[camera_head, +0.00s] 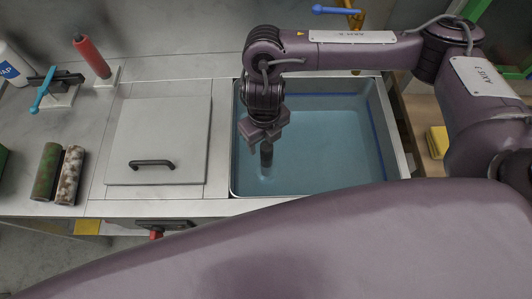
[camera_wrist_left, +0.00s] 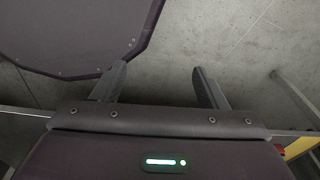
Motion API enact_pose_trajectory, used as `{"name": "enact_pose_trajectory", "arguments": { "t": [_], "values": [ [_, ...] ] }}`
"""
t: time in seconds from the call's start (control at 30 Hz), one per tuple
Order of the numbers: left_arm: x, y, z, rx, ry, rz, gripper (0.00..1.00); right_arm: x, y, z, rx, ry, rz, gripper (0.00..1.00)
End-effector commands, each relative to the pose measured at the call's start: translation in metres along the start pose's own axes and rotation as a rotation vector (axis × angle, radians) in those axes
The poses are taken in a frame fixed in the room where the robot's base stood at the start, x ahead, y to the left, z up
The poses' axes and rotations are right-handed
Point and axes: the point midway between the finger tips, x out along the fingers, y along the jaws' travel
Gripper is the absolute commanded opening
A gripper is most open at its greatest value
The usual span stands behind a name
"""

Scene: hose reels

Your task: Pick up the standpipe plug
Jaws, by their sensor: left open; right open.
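A dark upright cylinder, which looks like the standpipe plug (camera_head: 266,156), stands in the water of the sink basin (camera_head: 306,190). Its foot is blurred by the water. My right gripper (camera_head: 265,138) points down over the basin with its jaws open, right above or around the plug's top. I cannot tell whether the fingers touch it. My left gripper (camera_wrist_left: 158,75) is open and empty in the left wrist view, over bare grey floor. It is not in the head view.
A closed lid with a black handle (camera_head: 152,163) lies left of the basin. Two worn rollers (camera_head: 70,175), a red-handled tool (camera_head: 91,56) and a blue-handled one (camera_head: 43,90) are further left. A blue tap lever (camera_head: 336,10) is behind the basin; a yellow block (camera_head: 438,141) lies right.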

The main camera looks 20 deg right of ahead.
Motion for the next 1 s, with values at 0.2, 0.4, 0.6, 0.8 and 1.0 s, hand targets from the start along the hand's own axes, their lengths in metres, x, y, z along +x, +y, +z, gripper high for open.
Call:
{"name": "enact_pose_trajectory", "arguments": {
  "t": [0.2,0.4,0.6,0.8,1.0],
  "values": [
    [0.005,-0.002,0.014,0.0,-0.019,-0.002,0.67,0.019,-0.002,-0.002,-0.007,0.005,-0.007,0.58],
    [0.007,-0.001,0.016,0.0,-0.022,-0.002,0.67,0.036,-0.004,-0.002,-0.004,0.005,-0.006,0.58],
    [0.0,-0.002,0.013,0.0,-0.019,-0.002,0.67,0.063,-0.009,-0.002,-0.005,0.006,-0.007,0.58],
    [-0.002,-0.002,0.008,0.001,-0.011,-0.002,0.67,0.077,-0.009,-0.001,-0.007,0.002,-0.008,0.58],
    [-0.001,-0.001,0.006,0.002,-0.009,-0.002,0.67,0.078,-0.009,-0.001,-0.007,0.001,-0.007,0.55]
  ]
}}
